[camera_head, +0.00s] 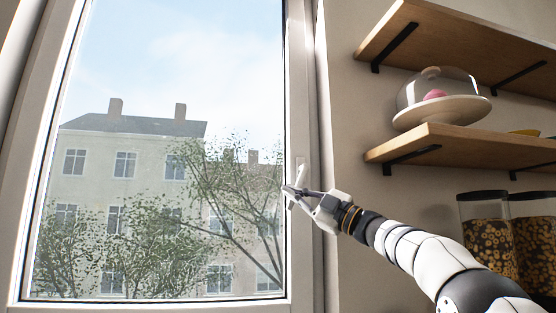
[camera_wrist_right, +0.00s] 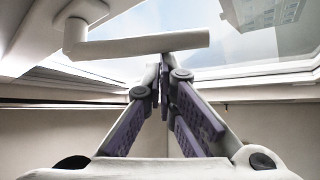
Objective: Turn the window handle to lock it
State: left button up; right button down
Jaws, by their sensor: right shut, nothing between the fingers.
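The white window handle (camera_head: 301,172) is on the right side of the window frame, partly hidden by my right gripper in the head view. My left gripper is in neither view.
The window pane (camera_head: 180,60) looks closed, with a building and trees outside. To the right, wooden shelves (camera_head: 460,145) carry a cake stand with a glass dome (camera_head: 440,105). Jars of cookies (camera_head: 487,235) stand below, beyond my right arm.

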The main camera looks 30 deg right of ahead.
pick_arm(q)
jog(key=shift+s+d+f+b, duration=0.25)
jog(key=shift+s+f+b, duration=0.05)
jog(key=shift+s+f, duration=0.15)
pick_arm(e)
jog(key=shift+s+d+f, duration=0.15)
jog(key=shift+d+f, duration=0.15)
jog(key=shift+d, duration=0.45)
jog(key=shift+s+d+f, duration=0.15)
jog(key=shift+d+f, duration=0.1)
jog(key=shift+d, duration=0.5)
jog(key=s+a+r+p, duration=0.2)
jog(key=s+a, duration=0.1)
jog(key=a, duration=0.1)
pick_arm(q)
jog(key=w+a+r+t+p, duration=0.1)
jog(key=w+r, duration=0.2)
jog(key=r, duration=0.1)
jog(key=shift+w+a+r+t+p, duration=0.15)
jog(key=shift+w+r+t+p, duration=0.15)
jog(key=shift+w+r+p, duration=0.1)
pick_arm(e)
jog(key=s+d+f, duration=0.2)
jog(key=s+d, duration=0.3)
jog(key=d, duration=0.1)
